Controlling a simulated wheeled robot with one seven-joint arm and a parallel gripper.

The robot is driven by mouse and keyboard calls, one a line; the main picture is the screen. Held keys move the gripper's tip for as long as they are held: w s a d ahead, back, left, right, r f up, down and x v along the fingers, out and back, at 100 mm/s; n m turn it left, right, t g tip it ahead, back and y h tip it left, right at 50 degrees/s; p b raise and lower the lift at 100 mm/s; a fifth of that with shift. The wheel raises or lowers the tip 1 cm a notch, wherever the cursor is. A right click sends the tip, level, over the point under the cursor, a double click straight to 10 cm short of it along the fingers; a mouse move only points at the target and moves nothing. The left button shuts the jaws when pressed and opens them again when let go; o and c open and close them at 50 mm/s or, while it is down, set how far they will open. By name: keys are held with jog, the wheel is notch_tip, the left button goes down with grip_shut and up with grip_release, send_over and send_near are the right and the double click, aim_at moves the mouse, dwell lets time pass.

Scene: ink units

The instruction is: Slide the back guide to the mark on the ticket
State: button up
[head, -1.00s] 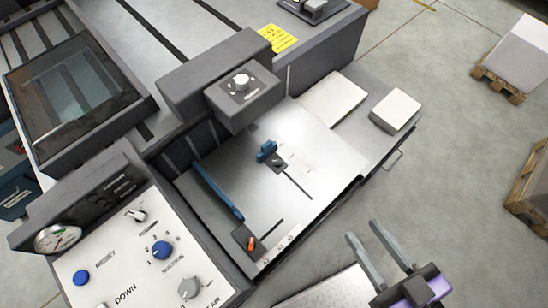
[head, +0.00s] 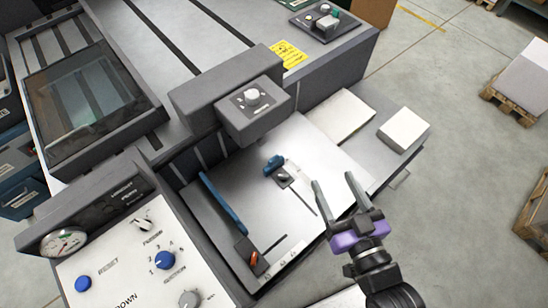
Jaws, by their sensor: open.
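A metal feed table (head: 245,190) carries two blue guides. The long blue side guide (head: 222,203) lies along its left part, with an orange-handled lever (head: 254,259) on a dark block at its near end. The small blue back guide (head: 274,164) sits farther back, beside a dark block (head: 285,178) at the end of a slot. A pale strip with small marks (head: 290,254) lies along the near edge; its writing is too small to read. I cannot make out the ticket for certain. My gripper (head: 333,189) is open and empty, at the table's right edge, apart from both guides.
A control panel with knobs (head: 135,255) stands at the lower left. A grey housing with a white knob (head: 252,97) overhangs the table's back. Two pale stacks (head: 340,117) (head: 403,129) lie to the right. A yellow notice (head: 289,55) is behind. Open floor lies right.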

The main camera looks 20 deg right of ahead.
jog(key=w+d+f+n+g+y, duration=0.1)
jog(key=w+f, duration=0.3)
jog(key=w, duration=0.5)
jog(key=w+d+f+g, duration=0.1)
jog(key=w+f, duration=0.3)
jog(key=w, duration=0.4)
jog(key=n+g+y, duration=0.3)
jog(key=n+g, duration=0.1)
jog(key=g, duration=0.2)
send_near(274, 158)
jog(key=shift+x, duration=5.05)
jog(key=shift+c, duration=0.4)
grip_shut()
